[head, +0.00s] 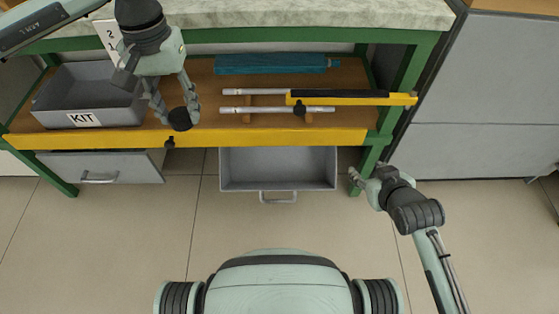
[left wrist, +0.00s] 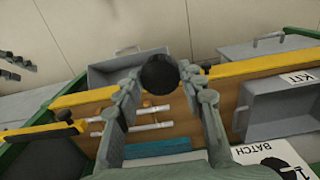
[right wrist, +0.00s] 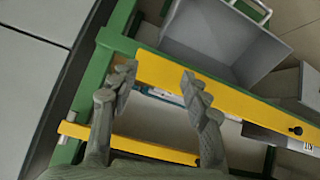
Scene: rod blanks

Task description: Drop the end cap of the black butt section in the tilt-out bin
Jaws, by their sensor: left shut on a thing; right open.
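My left gripper (head: 180,112) is shut on a round black end cap (head: 180,120), held above the shelf's yellow front rail. The cap also shows between the fingertips in the left wrist view (left wrist: 160,72). The grey tilt-out bin (head: 278,186) hangs open below the rail, right of the cap in the head view; its inside looks empty. The black butt section (head: 345,94) appears to lie on the shelf at the right, beside a yellow strip. My right gripper (head: 364,180) is open and empty, right of the bin near a green leg.
A grey KIT tray (head: 100,117) stands at the shelf's left. Pale rods (head: 250,109) and a blue case (head: 270,64) lie on the shelf. A second grey bin (head: 130,168) with a handle is below left. Grey cabinets stand at the right; the floor in front is clear.

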